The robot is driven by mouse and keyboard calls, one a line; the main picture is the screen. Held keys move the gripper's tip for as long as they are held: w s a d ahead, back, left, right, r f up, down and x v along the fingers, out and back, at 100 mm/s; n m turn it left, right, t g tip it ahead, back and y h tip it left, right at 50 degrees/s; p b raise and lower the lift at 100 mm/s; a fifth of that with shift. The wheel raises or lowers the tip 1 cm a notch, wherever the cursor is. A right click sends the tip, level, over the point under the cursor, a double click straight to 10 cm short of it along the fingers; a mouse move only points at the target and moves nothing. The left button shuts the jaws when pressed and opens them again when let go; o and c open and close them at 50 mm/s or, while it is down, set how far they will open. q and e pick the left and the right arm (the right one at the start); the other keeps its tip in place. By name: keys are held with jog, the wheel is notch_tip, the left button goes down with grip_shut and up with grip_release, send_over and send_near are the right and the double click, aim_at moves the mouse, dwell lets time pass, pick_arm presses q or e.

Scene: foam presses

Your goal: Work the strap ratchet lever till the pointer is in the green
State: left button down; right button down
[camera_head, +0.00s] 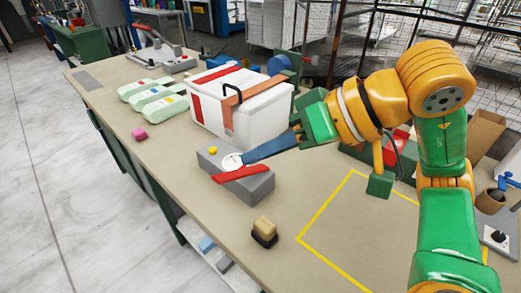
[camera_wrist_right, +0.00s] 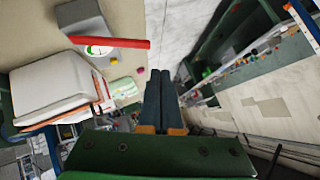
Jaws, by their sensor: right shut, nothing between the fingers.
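The ratchet's red lever (camera_head: 241,175) lies across the front of a grey block (camera_head: 258,186) on the bench; it also shows in the wrist view (camera_wrist_right: 115,43). A round white dial (camera_head: 231,162) sits on the block beside the lever. In the wrist view the dial (camera_wrist_right: 98,50) has green and red marks, but its pointer is too small to read. My right gripper (camera_head: 246,158) is shut and empty, its blue-grey fingers reaching toward the dial from the right; I cannot tell if they touch. In the wrist view its fingertips (camera_wrist_right: 160,72) are apart from the lever. My left gripper is out of view.
A white box (camera_head: 225,105) with an orange strap (camera_head: 230,112) and black handle stands behind the block. A tan-and-black piece (camera_head: 264,231) lies in front. A yellow-outlined area (camera_head: 320,209) at right looks mostly clear.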

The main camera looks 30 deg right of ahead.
dwell(0.4)
jog(key=p, duration=0.5)
send_over(244, 173)
jog(key=s, duration=0.2)
notch_tip(244, 173, down, 4)
jog(key=r, duration=0.1)
jog(key=a+f, duration=0.1)
jog(key=f, duration=0.2)
jog(key=a+f, duration=0.1)
jog(key=f, duration=0.1)
jog(key=shift+a, duration=0.35)
